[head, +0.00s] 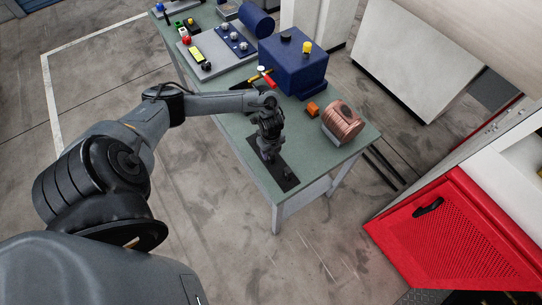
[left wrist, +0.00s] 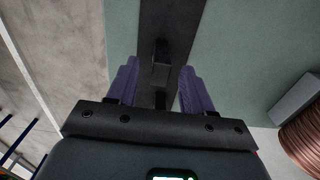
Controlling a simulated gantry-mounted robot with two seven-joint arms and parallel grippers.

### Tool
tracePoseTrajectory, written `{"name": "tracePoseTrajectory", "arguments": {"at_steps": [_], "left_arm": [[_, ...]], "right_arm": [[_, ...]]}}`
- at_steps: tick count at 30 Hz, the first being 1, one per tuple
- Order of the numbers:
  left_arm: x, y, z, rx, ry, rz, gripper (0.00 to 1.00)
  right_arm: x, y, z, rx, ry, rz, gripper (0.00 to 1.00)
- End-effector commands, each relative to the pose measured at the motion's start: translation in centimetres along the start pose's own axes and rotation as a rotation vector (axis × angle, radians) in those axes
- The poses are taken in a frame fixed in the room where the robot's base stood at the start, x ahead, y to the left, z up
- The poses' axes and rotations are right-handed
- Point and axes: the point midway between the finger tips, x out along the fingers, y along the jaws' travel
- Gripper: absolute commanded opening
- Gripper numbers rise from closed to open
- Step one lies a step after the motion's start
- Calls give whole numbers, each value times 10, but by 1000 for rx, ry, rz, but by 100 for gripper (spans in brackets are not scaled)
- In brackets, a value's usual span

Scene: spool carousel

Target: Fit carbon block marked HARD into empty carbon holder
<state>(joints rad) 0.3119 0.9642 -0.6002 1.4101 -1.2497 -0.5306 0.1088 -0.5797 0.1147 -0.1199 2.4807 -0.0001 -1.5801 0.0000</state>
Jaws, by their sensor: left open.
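A narrow black mat (head: 292,183) lies at the near end of the green table. In the left wrist view the dark strip (left wrist: 182,22) runs between the fingers. A small black block (left wrist: 160,52) stands on it just beyond the fingertips, and another small dark piece (left wrist: 160,98) shows between the fingers. No HARD marking is readable, so I cannot tell which piece is the block or the holder. My left gripper (head: 269,155) points down over the mat. In the left wrist view its purple fingers (left wrist: 155,85) are open, with no contact visible. My right gripper is not in view.
A copper coil (head: 342,122) and a small orange block (head: 312,109) sit right of my arm. A large blue box (head: 292,67) and a red-handled tool (head: 266,76) lie behind. A red perforated panel (head: 460,230) stands off the table at right.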

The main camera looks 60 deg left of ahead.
Motion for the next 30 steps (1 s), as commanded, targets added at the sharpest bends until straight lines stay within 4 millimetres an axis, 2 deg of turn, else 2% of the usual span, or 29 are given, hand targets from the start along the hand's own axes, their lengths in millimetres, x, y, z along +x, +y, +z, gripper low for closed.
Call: {"name": "tracePoseTrajectory", "arguments": {"at_steps": [7, 15, 18, 30], "left_arm": [[2, 0, 0, 0, 0, -1, 51], [2, 0, 0, 0, 0, -1, 11], [2, 0, 0, 0, 0, -1, 0], [-2, -1, 0, 1, 0, -2, 0]], "right_arm": [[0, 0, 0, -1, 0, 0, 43], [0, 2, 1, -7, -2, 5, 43], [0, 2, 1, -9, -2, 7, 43], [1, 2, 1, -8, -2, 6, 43]]}}
